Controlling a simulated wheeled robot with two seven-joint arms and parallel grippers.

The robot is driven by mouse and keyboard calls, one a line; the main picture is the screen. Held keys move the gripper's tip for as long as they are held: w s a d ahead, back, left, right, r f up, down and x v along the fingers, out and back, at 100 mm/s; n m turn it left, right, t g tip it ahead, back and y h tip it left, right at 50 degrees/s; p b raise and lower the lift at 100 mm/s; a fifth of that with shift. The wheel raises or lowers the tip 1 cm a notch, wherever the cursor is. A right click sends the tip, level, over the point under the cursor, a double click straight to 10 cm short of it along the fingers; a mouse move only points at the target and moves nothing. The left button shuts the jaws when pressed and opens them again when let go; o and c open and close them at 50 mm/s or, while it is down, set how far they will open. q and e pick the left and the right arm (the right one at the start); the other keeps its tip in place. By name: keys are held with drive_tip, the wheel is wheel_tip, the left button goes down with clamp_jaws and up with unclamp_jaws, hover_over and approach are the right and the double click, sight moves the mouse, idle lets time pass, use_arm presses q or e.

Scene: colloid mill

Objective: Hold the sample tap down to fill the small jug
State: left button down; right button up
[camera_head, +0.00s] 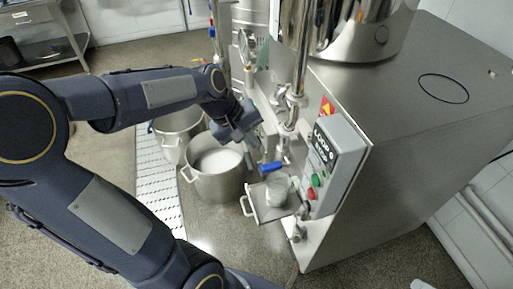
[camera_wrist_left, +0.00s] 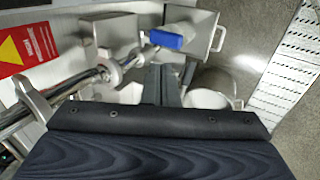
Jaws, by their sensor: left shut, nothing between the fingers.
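The sample tap's blue lever (camera_head: 271,168) sticks out from the steel pipework on the front of the mill. The small jug (camera_head: 279,188), clear and pale, stands under the tap on a small square shelf (camera_head: 264,211). I cannot tell its fill level. My left gripper (camera_head: 254,144) is shut and empty, just above and behind the lever, apart from it. In the left wrist view the blue lever (camera_wrist_left: 166,39) lies beyond the dark fingertips (camera_wrist_left: 163,72), with the shelf (camera_wrist_left: 218,40) behind it. The jug is partly hidden there by the lever. My right gripper is not in view.
A large steel pot (camera_head: 217,178) stands on the floor left of the shelf, with another pot (camera_head: 178,128) behind it. The control box (camera_head: 334,160) with green and red buttons is right of the tap. A steel pipe (camera_head: 298,60) rises close to the gripper. A floor grate (camera_head: 158,190) runs at left.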

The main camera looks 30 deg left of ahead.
use_arm(q)
drive_tip(key=shift+v, duration=1)
drive_tip(key=shift+w+d+r, duration=0.1)
drive_tip(key=shift+d, duration=0.05)
drive_tip(key=s+d+r+m+p, duration=0.1)
drive_tip(key=s+d+m+p, duration=0.1)
drive_tip(key=s, duration=0.5)
drive_tip(key=s+d+r+m+t+p, duration=0.1)
drive_tip(key=s+d+r+m+p, duration=0.1)
drive_tip(key=s+d+m, duration=0.3)
drive_tip(key=s+m, duration=0.1)
drive_tip(key=s, duration=0.2)
drive_tip(key=shift+r+t, duration=0.2)
drive_tip(key=shift+t, duration=0.1)
drive_tip(key=shift+s+d+p, duration=0.1)
drive_tip(key=shift+p, duration=0.2)
